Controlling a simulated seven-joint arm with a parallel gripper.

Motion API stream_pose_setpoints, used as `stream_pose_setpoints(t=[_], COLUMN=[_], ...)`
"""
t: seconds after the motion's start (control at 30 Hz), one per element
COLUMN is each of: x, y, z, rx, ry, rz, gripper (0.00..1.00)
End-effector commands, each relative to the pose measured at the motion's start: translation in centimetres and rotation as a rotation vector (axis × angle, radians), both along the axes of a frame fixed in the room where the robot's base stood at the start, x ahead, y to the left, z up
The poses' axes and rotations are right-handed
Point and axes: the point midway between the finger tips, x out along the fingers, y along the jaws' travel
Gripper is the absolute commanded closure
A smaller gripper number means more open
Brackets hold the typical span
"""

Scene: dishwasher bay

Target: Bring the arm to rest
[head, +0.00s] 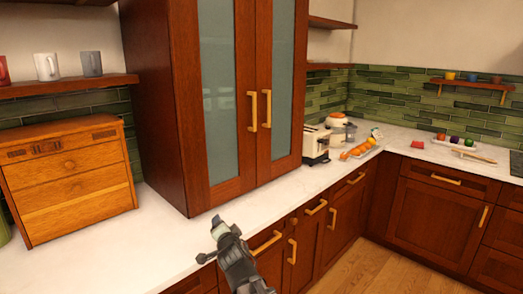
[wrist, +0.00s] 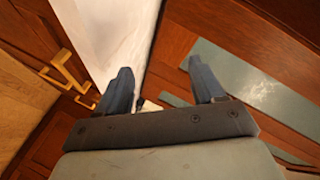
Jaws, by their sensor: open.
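My gripper (head: 221,229) is at the bottom middle of the head view, over the front edge of the white counter (head: 110,246) and in front of the tall wooden cabinet (head: 160,100). In the wrist view, the two dark fingers of my gripper (wrist: 164,86) stand wide apart with nothing held between them. My arm below the gripper runs down out of the head view.
A wooden drawer box (head: 75,190) stands on the counter at left. Mugs (head: 46,66) sit on a shelf above it. Cabinet handles (head: 266,243) stick out below the counter.

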Motion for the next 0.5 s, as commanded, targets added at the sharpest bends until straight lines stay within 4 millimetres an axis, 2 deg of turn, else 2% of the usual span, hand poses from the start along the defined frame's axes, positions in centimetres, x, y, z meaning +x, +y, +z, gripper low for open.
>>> stream_pose_setpoints(t=[0.1, 0.27, 0.5], x=[-0.5, -0.7, -1.6], y=[-2.4, -4.8, -8.1], z=[-1.2, -3.7, -9.1], rx=[-0.01, -0.049, -0.149], ry=[0.017, 0.082, 0.228], rz=[-0.027, -0.071, -0.131], gripper=[0.32, 0.32, 0.32])
